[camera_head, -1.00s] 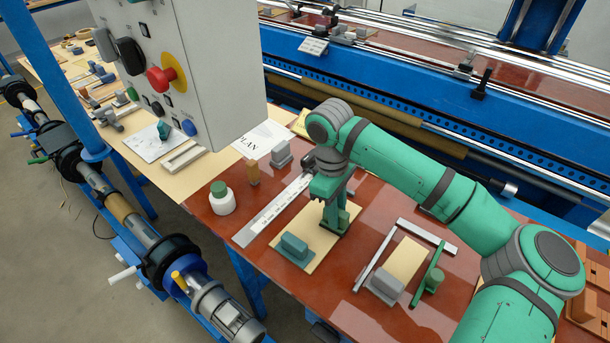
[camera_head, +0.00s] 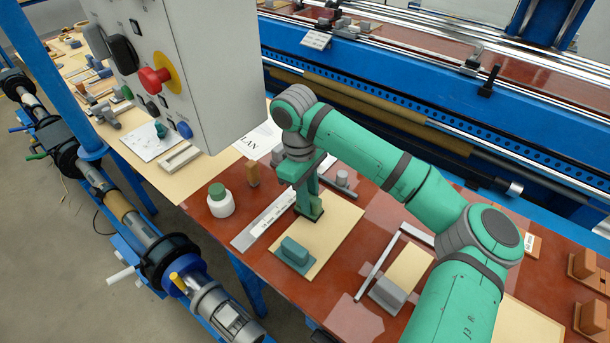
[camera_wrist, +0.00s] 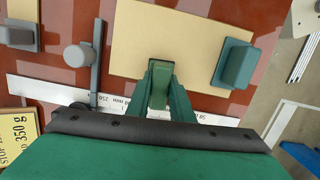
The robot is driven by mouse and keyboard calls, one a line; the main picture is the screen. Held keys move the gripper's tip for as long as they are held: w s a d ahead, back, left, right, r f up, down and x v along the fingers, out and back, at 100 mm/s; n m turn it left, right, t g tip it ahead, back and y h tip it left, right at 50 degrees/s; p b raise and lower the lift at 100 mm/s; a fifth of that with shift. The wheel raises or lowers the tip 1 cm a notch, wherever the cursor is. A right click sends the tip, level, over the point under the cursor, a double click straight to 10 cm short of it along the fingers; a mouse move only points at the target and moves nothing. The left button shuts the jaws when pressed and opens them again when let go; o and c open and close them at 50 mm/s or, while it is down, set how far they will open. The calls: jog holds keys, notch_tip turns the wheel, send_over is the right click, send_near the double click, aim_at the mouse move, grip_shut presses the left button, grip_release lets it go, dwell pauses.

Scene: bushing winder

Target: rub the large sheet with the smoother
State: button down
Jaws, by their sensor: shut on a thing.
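The large sheet (camera_head: 335,228) is a tan rectangle on the red-brown table; it also shows in the wrist view (camera_wrist: 195,35). My gripper (camera_head: 307,196) points down at the sheet's far-left edge. It is shut on a green smoother (camera_head: 317,210), which also shows between the fingers in the wrist view (camera_wrist: 160,78). The smoother's lower end appears to be on the sheet near that edge; exact contact is hard to tell. A teal block with a grip (camera_head: 295,251) stands on the sheet's near-left part, apart from my gripper; it also shows in the wrist view (camera_wrist: 234,64).
A steel ruler (camera_head: 250,232) lies along the sheet's left side. A grey knobbed bar (camera_head: 341,182) lies beyond the sheet. A white jar with a green lid (camera_head: 220,202) stands left. A small sheet (camera_head: 412,265) with a grey block (camera_head: 388,294) lies right, partly behind my arm.

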notch_tip(320, 180, up, 2)
jog(key=shift+w+a+r, duration=0.1)
jog(key=shift+w+r, duration=0.05)
jog(key=shift+r, duration=0.8)
jog(key=shift+s+r, duration=0.2)
jog(key=shift+r, duration=1.85)
jog(key=shift+w, duration=0.2)
jog(key=shift+s+d, duration=0.15)
jog(key=shift+d, duration=0.05)
jog(key=shift+r, duration=0.1)
jog(key=shift+a, duration=0.2)
